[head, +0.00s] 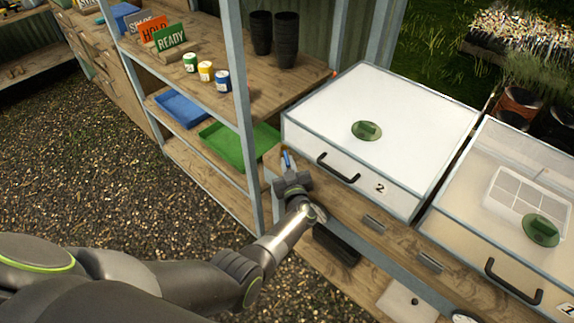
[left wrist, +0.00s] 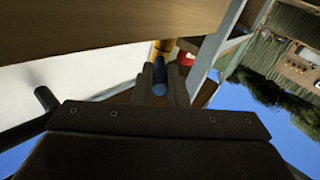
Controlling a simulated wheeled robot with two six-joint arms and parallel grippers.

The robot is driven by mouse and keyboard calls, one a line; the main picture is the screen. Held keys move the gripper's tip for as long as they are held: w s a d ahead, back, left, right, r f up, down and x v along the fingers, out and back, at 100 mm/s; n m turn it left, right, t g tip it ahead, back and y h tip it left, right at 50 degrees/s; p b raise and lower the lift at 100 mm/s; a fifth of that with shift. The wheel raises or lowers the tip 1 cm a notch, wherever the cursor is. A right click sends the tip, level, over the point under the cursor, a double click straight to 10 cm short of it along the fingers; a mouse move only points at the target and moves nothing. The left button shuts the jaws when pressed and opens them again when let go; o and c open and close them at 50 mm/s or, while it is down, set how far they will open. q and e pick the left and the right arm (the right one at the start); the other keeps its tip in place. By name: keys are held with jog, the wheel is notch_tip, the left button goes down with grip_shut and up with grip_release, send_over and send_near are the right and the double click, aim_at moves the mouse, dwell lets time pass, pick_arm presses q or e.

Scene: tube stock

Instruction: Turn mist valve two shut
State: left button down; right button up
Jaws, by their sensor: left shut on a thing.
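My left gripper (head: 287,168) is at the left front corner of the case marked 2 (head: 310,137), by the wooden bench edge. It is shut on a small blue lever (head: 287,157), which I take to be the handle of mist valve two. In the left wrist view the blue lever (left wrist: 159,88) sits between the two fingers (left wrist: 160,92). A yellow part (left wrist: 163,50) and a red part (left wrist: 186,58) show just beyond it. The valve body is mostly hidden by the fingers, so its exact turn cannot be told. My right gripper is not in view.
A black handle (head: 338,168) is on the front of case 2, close right of my gripper; case 1 (head: 462,200) stands further right. A shelf post (head: 238,90) rises close left. Shelves hold a green tray (head: 232,142), a blue tray (head: 182,109) and small pots.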

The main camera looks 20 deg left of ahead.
pick_arm(q)
jog(key=shift+w+r, duration=0.1)
jog(key=shift+r, duration=0.05)
jog(key=c, duration=1.5)
grip_release()
jog(key=shift+o, duration=0.2)
